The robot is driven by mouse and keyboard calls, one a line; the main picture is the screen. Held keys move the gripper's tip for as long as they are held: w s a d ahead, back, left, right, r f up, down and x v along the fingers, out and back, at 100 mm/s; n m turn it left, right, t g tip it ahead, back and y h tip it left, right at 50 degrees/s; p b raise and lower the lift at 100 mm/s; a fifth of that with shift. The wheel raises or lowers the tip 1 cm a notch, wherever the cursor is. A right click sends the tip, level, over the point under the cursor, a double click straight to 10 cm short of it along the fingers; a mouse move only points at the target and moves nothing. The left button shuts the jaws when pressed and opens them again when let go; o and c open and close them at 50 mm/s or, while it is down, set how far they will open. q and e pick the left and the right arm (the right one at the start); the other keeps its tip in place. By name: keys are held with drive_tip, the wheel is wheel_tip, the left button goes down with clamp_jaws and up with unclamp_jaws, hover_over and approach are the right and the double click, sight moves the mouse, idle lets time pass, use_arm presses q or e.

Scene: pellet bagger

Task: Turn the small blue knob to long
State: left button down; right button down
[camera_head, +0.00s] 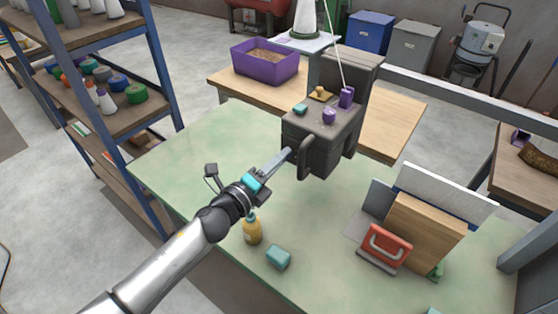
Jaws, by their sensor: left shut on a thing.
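The dark grey pellet bagger (318,140) stands on the far part of the pale green table. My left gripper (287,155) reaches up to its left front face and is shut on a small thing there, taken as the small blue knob. The fingers hide that knob, so its pointing and any marking cannot be read. On the machine's top are a teal part (300,109), a yellow knob (320,93), a purple knob (329,115) and a purple block (346,97). A dark handle (305,157) sticks out just right of my fingertips. My right gripper is out of view.
A yellow bottle (252,230) and a teal block (278,257) stand close to my left wrist. A purple bin (265,64) sits behind. The green table's middle is clear.

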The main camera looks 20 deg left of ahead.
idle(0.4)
use_arm(q)
drive_tip(key=c, duration=0.6)
unclamp_jaws()
drive_tip(key=shift+s, duration=0.1)
drive_tip(key=b+v, duration=0.2)
drive_tip(key=v, duration=1.3)
drive_tip(key=shift+b, duration=0.35)
